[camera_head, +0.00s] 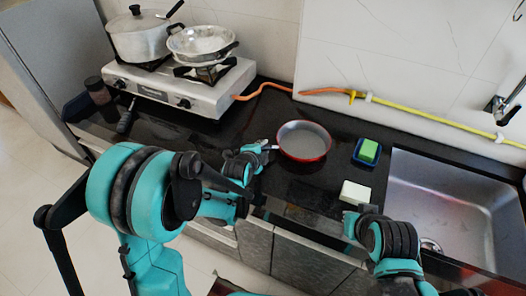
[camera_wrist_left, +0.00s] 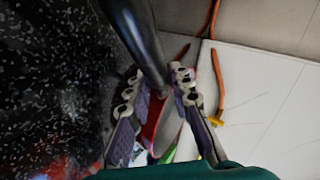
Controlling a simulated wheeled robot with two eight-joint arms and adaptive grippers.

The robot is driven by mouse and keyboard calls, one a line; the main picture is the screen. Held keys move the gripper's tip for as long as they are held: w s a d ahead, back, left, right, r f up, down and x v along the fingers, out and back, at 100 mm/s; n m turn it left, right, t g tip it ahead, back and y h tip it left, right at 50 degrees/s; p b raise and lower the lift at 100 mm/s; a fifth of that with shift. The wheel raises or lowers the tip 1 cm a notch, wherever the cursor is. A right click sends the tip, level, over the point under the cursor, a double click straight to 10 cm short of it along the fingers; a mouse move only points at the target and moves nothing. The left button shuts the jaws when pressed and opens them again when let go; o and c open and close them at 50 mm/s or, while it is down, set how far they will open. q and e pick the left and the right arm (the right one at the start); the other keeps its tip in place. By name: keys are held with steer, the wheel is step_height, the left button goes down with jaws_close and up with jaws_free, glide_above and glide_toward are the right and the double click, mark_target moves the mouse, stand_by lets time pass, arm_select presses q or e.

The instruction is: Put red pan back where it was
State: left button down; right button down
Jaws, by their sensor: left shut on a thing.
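The red pan (camera_head: 303,157), with a grey inside, is over the black counter right of the stove, its handle side facing left. My left gripper (camera_head: 268,147) is at the pan's left side, shut on its handle. In the left wrist view the dark handle (camera_wrist_left: 138,35) runs between the fingers (camera_wrist_left: 152,100), with a red part of the pan (camera_wrist_left: 154,118) behind. I cannot tell whether the pan touches the counter. My right gripper (camera_head: 358,211) is at the counter's front edge, just below a white block (camera_head: 355,192); its fingers are too unclear to read.
The gas stove (camera_head: 190,88) carries a lidded pot (camera_head: 140,40) and a metal pan (camera_head: 202,42). A green sponge (camera_head: 369,149) sits in a blue dish (camera_head: 358,158) beside the sink (camera_head: 450,195). An orange and yellow hose (camera_head: 420,112) runs along the wall. A dark jar (camera_head: 97,90) stands left of the stove.

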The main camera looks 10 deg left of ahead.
arm_select(q)
steer(key=shift+r, duration=0.2)
steer(key=shift+s+f, duration=0.1)
steer(key=shift+f, duration=0.15)
steer(key=c, duration=1.3)
jaws_free()
steer(key=shift+c, duration=0.2)
